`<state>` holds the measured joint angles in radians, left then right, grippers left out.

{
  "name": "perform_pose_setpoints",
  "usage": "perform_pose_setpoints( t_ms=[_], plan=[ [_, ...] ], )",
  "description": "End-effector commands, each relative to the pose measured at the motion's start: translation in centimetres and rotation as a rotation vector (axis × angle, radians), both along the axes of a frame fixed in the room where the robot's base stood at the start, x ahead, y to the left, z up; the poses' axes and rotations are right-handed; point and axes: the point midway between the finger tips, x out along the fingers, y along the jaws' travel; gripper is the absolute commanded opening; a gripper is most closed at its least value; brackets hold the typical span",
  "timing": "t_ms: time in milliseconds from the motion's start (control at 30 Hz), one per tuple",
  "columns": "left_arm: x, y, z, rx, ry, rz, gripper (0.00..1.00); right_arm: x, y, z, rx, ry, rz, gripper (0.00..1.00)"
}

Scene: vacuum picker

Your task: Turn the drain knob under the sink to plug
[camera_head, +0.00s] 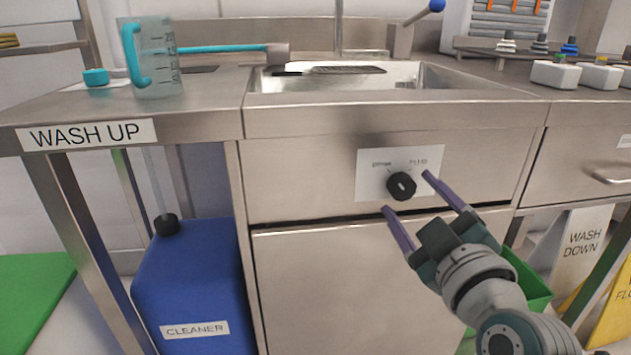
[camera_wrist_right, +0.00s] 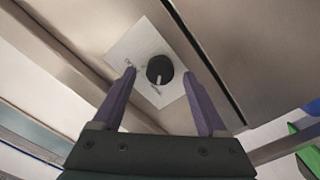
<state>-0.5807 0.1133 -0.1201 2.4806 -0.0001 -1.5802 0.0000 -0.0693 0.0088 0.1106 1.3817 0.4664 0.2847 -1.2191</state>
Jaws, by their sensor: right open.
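The black round drain knob (camera_head: 401,186) sits on a white label plate (camera_head: 372,190) on the steel front panel under the sink. The plate has a word at the upper left and another at the upper right, with small print that is hard to read. My right gripper (camera_head: 406,192) is open, its two purple fingers pointing at the knob, one on either side. In the right wrist view the knob (camera_wrist_right: 160,69) shows between the fingertips (camera_wrist_right: 160,73), with a light mark on its face. I cannot tell whether the fingers touch it. My left gripper is not in view.
The sink basin (camera_head: 425,75) is above the panel. A measuring jug (camera_head: 158,70) stands on the counter at left. A blue cleaner canister (camera_head: 195,285) is below left, and a green bin (camera_head: 528,284) is behind my right arm. A drawer handle (camera_head: 612,179) is at right.

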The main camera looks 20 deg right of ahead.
Motion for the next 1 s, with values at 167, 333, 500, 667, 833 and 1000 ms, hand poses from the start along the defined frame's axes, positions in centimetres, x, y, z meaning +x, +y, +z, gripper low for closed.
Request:
perform_pose_setpoints(
  t_ms=[167, 333, 500, 667, 833, 1000],
  plan=[
    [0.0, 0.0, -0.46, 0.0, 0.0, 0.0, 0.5, 1.14, -0.3, -0.03, 0.0, 0.0, 0.0, 0.76],
    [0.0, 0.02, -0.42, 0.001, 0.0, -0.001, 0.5, 1.2, -0.32, 0.03, 0.0, 0.001, 0.0, 0.76],
    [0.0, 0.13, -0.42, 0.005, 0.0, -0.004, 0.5, 1.18, -0.3, 0.03, 0.0, 0.001, 0.001, 0.65],
    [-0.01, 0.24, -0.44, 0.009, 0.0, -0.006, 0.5, 1.17, -0.29, 0.02, 0.0, 0.001, 0.001, 0.47],
    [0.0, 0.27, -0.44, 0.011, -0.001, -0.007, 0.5, 1.16, -0.29, 0.02, 0.0, 0.001, 0.001, 0.27],
    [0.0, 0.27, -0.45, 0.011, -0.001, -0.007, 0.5, 1.16, -0.29, 0.02, 0.0, 0.0, 0.0, 0.08]
  ],
)
